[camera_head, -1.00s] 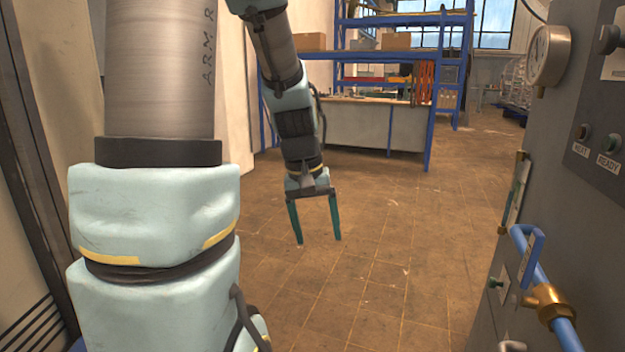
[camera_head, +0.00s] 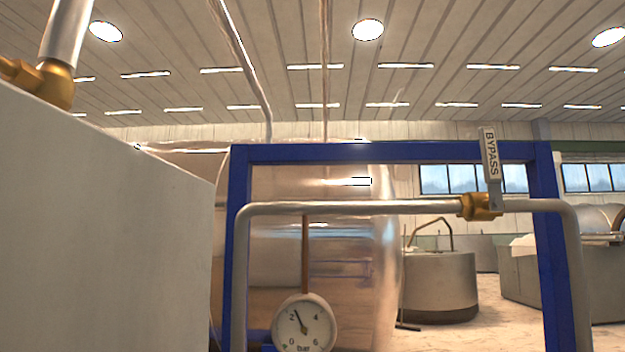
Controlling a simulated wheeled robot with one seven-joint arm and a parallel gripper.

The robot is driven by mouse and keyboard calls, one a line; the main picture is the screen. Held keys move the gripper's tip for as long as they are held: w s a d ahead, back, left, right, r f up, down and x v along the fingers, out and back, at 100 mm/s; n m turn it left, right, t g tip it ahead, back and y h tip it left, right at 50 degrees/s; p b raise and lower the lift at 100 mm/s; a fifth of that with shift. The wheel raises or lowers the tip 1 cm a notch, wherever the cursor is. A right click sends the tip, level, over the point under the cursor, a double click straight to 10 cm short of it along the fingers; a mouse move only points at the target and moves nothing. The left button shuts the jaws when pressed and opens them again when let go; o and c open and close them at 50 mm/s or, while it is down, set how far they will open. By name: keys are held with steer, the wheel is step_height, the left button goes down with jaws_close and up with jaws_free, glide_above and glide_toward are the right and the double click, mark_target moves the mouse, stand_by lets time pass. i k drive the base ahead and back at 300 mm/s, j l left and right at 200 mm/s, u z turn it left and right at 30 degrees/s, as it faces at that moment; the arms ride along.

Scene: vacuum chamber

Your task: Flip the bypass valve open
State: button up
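The bypass valve has a brass body (camera_head: 480,207) on a horizontal grey pipe (camera_head: 350,207), right of centre. Its flat lever (camera_head: 490,155), with a white sleeve marked BYPASS, stands upright, roughly crosswise to the pipe. The lever overlaps the top bar of the blue frame in the picture. Nothing covers the lever or the valve. My gripper and arm are not in this view.
A blue frame (camera_head: 390,153) stands around the pipe, which bends down at both ends. A bar gauge (camera_head: 304,325) sits below it. A large shiny tank (camera_head: 300,260) is behind. A pale grey block (camera_head: 100,230) fills the left, with a brass fitting (camera_head: 50,84) above it.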

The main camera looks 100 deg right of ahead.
mark_target(488, 143)
steer(key=z, duration=0.45)
steer(key=k+j+z, duration=0.1)
steer(key=z, duration=1.3)
steer(key=k, duration=0.05)
